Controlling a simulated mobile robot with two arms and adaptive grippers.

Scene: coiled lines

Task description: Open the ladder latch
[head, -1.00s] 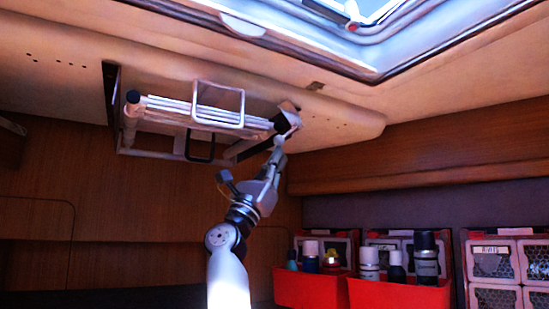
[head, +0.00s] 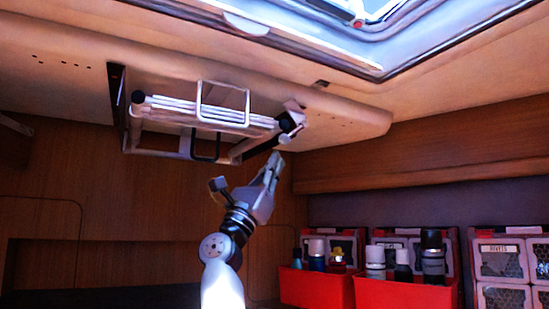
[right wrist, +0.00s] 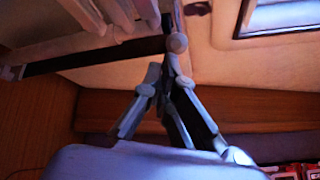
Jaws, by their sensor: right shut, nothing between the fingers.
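The folded ladder (head: 205,112), with pale rails and dark end caps, is stowed up under the ceiling panel. At its right end is the latch (head: 294,115), a pale plate with a small light-coloured end. My right gripper (head: 275,158) is shut and empty, just below the latch, with a small gap between them in the head view. In the right wrist view, the shut fingers (right wrist: 167,82) point up towards a rounded pale knob (right wrist: 177,43) that seems to belong to the latch. I cannot tell from these frames whether the latch is open. My left gripper is out of view.
The ceiling panel (head: 350,118) sits close above the ladder, with a skylight (head: 360,20) at the upper right. Red bins (head: 400,293) holding bottles stand at the lower right. The space around my right forearm is clear.

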